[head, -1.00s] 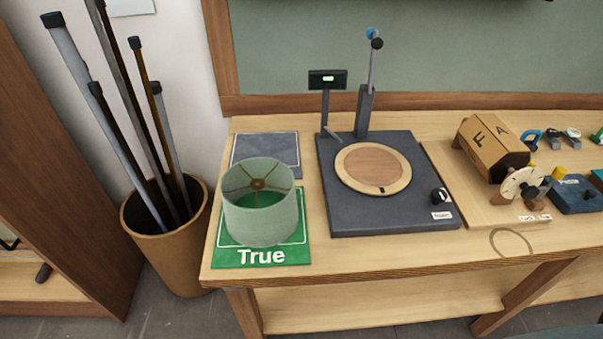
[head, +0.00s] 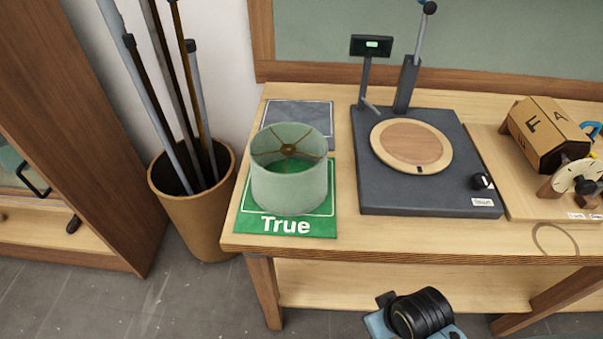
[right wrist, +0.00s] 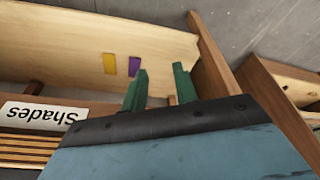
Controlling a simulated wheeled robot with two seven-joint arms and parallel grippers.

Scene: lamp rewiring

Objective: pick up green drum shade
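The green drum shade (head: 290,186) stands upright on the green mat marked True (head: 252,222), at the left end of the workbench. Its open top shows a brass spider fitting. A black and blue part of my arm shows at the bottom of the head view, below the bench edge and to the right of the shade; no fingertips show there. In the right wrist view my right gripper (right wrist: 159,88) has two green fingers apart with nothing between them. The shade is not in that view. My left gripper is in neither view.
A grey mat (head: 300,112) lies behind the shade. A dark turntable base (head: 400,202) with a post and display stands close on its right. A brown bin (head: 195,225) of tubes stands left of the bench. A Shades label (right wrist: 42,116) shows in the wrist view.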

